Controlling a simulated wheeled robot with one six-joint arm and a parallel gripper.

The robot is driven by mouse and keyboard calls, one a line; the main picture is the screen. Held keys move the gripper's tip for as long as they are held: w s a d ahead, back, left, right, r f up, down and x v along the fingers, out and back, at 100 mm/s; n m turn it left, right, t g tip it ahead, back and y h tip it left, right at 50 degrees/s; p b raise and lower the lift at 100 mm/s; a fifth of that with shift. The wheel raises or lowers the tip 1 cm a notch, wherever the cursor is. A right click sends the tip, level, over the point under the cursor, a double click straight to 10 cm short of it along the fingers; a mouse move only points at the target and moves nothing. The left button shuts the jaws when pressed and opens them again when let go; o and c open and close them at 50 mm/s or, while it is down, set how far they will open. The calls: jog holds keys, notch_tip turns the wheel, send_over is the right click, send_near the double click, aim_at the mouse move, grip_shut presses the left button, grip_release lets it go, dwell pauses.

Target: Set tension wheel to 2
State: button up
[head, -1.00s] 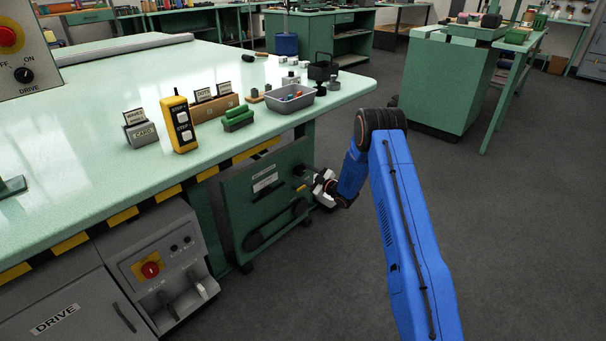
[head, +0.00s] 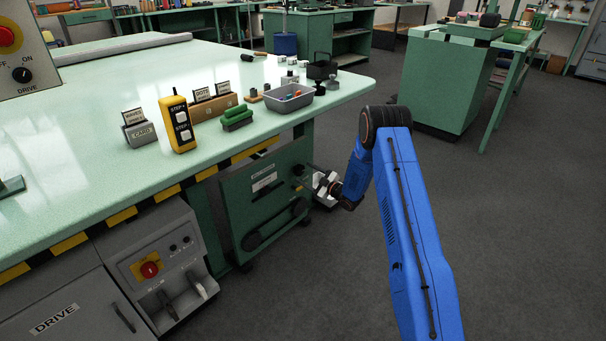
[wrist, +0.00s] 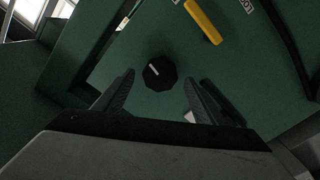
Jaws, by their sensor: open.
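The tension wheel appears to be the small black knob (wrist: 160,74) with a white pointer mark, on the green panel in the wrist view. Its pointer leans to the upper left in that view; no scale numbers are readable. My gripper (wrist: 158,88) is open, with one dark finger on each side of the knob and a visible gap to both.
The table edge (head: 340,95) overhangs the cabinet. The floor (head: 500,220) to the right is clear.

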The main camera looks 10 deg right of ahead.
jog(key=v, duration=1.4)
jog(key=shift+s, duration=0.25)
jog(key=shift+d, duration=0.1)
jog(key=shift+r, duration=0.15)
notch_tip(320, 180, up, 18)
jog(key=d+m+g+h, duration=0.1)
jog(key=d+m+h, duration=0.15)
jog(key=h, duration=0.45)
jog(key=s+r+m+g+h, duration=0.2)
jog(key=s+r+m+h, duration=0.25)
jog(key=s+r, duration=0.85)
jog(key=s+a+m+g, duration=0.2)
jog(key=s, duration=1.3)
jog(key=s+a+r+m+g, duration=0.1)
jog(key=s+a+m+g, duration=0.1)
jog(key=s, duration=1.3)
jog(key=s+a+r+m+g, duration=0.1)
jog(key=s+a+m+g, duration=0.1)
jog(key=s, duration=1.3)
jog(key=shift+s+a+m+g+y, duration=0.2)
jog(key=shift+m+g+y, duration=0.25)
jog(key=shift+m, duration=0.15)
